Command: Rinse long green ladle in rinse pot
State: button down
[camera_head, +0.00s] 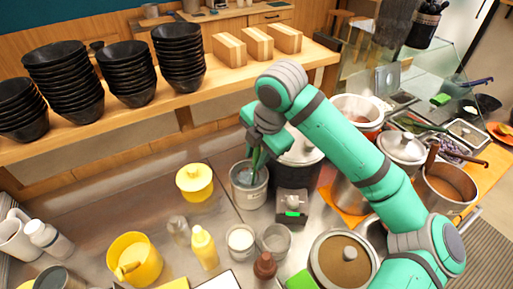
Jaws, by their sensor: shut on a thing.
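My gripper (262,140) is at the upper middle of the head view, above a small grey metal pot (249,195). It is shut on the long green ladle (256,158), which hangs down from it. The ladle's lower end is at or inside the pot's opening, and its bowl is hidden. The pot holds greyish contents that look like water, and it stands on the steel counter. I cannot tell whether the ladle touches the pot.
A large dark cooker (299,160) stands right beside the pot. A yellow lidded container (195,182) is to the left. Bottles, cups and a yellow pitcher (134,258) line the front. Bare counter (90,225) lies at left.

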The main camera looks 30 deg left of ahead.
jog(key=shift+f, duration=2.15)
jog(key=shift+w+r, duration=0.1)
jog(key=shift+r, duration=1.45)
jog(key=shift+f, duration=1.65)
jog(key=shift+a, duration=0.1)
jog(key=shift+f, duration=0.1)
